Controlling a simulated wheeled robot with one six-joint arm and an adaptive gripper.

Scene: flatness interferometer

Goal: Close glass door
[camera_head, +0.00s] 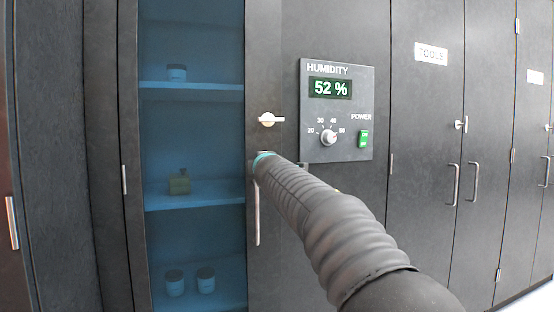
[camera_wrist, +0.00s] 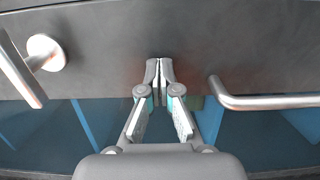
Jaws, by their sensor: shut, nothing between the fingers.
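The glass door (camera_head: 195,135) has a dark frame and a blue-tinted pane, and fills the left-centre of the head view. It looks about flush with the cabinet front; I cannot tell whether a small gap is left. Its metal latch (camera_head: 268,119) and bar handle (camera_head: 257,215) are on the right frame strip. In the wrist view the latch (camera_wrist: 42,55) is at the left and the handle (camera_wrist: 265,101) at the right. My gripper (camera_wrist: 159,66) is shut and empty, its fingertips at the dark frame strip between them. I cannot tell whether they touch it. My arm hides most of the gripper in the head view.
A humidity panel (camera_head: 337,110) reading 52 % is right of the door. Further right are dark cabinet doors labelled TOOLS (camera_head: 431,53), with handles.

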